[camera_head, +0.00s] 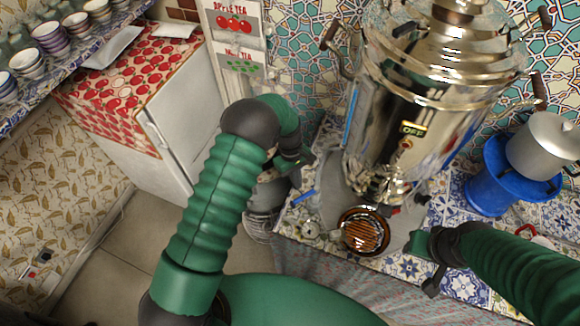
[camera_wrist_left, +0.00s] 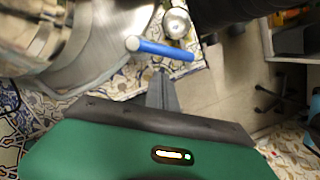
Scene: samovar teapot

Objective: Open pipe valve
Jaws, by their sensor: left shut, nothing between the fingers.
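The large shiny samovar (camera_head: 425,100) stands on the tiled counter, with a small "OFF" label on its front. A short blue bar (camera_head: 303,197), possibly the valve's handle, lies low to its left. The blue bar also shows in the left wrist view (camera_wrist_left: 165,49), just beyond the fingertips. My left gripper (camera_head: 303,160) is above and left of the samovar's base; its fingers (camera_wrist_left: 162,88) are shut and empty, apparently apart from the bar. My right gripper (camera_head: 425,262) hangs by the counter's front right; its opening is unclear.
A brown round grate (camera_head: 364,231) sits before the samovar. A blue stand (camera_head: 490,185) with a metal pot (camera_head: 545,145) is to the right. A white fridge (camera_head: 175,130) stands left, and a shelf of bowls (camera_head: 50,35) is at upper left. The floor is clear at lower left.

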